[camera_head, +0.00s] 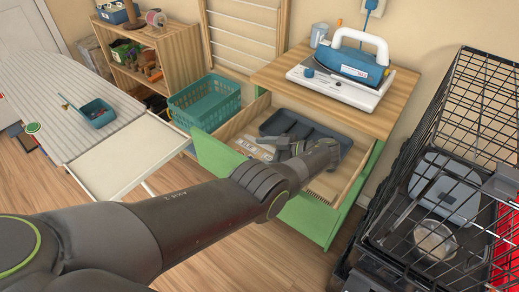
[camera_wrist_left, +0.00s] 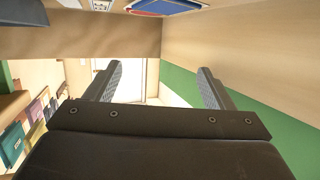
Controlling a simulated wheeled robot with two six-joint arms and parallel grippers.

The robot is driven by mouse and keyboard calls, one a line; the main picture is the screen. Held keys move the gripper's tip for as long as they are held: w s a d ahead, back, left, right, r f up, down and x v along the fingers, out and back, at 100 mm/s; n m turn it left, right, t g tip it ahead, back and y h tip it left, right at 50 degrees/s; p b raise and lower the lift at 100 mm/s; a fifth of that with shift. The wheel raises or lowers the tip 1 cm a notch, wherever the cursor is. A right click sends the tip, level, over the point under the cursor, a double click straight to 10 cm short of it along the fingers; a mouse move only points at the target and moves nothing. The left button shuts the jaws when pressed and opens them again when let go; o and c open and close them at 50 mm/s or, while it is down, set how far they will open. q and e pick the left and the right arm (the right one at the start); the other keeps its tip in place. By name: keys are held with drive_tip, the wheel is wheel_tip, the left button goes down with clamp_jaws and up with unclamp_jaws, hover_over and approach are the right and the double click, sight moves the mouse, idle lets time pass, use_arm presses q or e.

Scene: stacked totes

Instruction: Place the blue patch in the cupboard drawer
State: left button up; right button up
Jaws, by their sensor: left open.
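The cupboard drawer (camera_head: 207,158) is pulled out of the green cupboard (camera_head: 312,218). A dark blue divided tray (camera_head: 285,124) and some pale packets (camera_head: 252,148) lie in it. My left arm reaches over the drawer front, with the left gripper (camera_head: 332,150) at the drawer's right part. In the left wrist view the left gripper (camera_wrist_left: 158,78) is open, with nothing between its fingers. A blue, red-edged flat piece (camera_wrist_left: 165,6) shows at the top edge of that view, cut off; I cannot tell whether it is the blue patch. My right gripper is not in view.
A blue-and-white iron (camera_head: 355,65) stands on the cupboard top (camera_head: 275,75). A teal basket (camera_head: 205,103) is left of the drawer. A black wire crate (camera_head: 440,130) stands close on the right. An ironing board (camera_head: 60,110) is at the left.

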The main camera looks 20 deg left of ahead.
use_arm(q)
drive_tip(key=b+v, duration=0.3)
drive_tip(key=v, duration=0.2)
drive_tip(key=shift+d, duration=0.4)
drive_tip(key=shift+w+d+r+b, duration=0.1)
drive_tip(key=shift+d+b, duration=0.15)
drive_tip(key=shift+b, duration=0.2)
drive_tip(key=shift+d+r, duration=0.35)
drive_tip(key=shift+d, duration=0.05)
